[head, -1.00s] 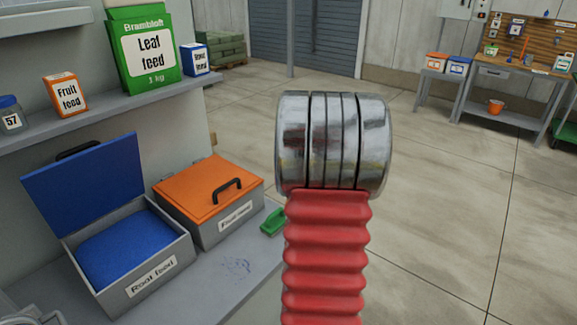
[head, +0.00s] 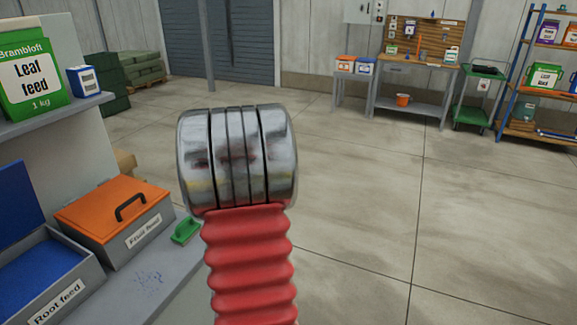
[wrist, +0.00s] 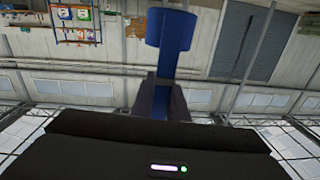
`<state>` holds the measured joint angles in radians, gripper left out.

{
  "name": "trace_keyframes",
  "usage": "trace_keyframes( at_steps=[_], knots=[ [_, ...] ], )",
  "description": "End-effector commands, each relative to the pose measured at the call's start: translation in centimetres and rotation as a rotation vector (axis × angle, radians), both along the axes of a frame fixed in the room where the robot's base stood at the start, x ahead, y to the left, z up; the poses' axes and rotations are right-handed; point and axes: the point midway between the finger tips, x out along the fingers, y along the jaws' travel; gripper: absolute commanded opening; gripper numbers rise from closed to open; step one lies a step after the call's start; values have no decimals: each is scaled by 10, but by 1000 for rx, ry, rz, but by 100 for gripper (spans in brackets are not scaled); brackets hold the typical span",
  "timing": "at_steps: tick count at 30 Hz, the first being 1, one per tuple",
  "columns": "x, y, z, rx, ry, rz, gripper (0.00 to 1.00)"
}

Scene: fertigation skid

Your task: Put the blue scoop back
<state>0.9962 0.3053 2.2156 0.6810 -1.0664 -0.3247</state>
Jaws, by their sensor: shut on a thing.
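The blue scoop (wrist: 172,32) shows in the wrist view, its rounded end at the top and its shaft running down to my gripper (wrist: 164,98). My gripper is shut on the lower end of the shaft, whose held part is mostly hidden between dark fingers. In the head view my own arm fills the middle, and neither the scoop nor the gripper shows there. An open grey bin of blue root feed (head: 62,295) stands at the lower left. Beside it is a bin with a shut orange lid (head: 105,205).
A green brush-like thing (head: 186,231) lies at the counter's edge. Across clear concrete floor stand a workbench (head: 412,110) with a tool pegboard (head: 424,40), a green trolley (head: 474,110) and a shelf rack (head: 540,75) at far right. A shelf with feed packs (head: 38,75) is at left.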

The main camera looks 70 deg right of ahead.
Motion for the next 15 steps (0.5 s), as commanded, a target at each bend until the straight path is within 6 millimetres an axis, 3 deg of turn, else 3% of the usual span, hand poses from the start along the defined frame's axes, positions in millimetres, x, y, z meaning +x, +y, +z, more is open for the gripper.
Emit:
trace_keyframes(
  at_steps=[15],
  knots=[
    [86, 45, -7, -8, 5, 242, 0]
  ],
)
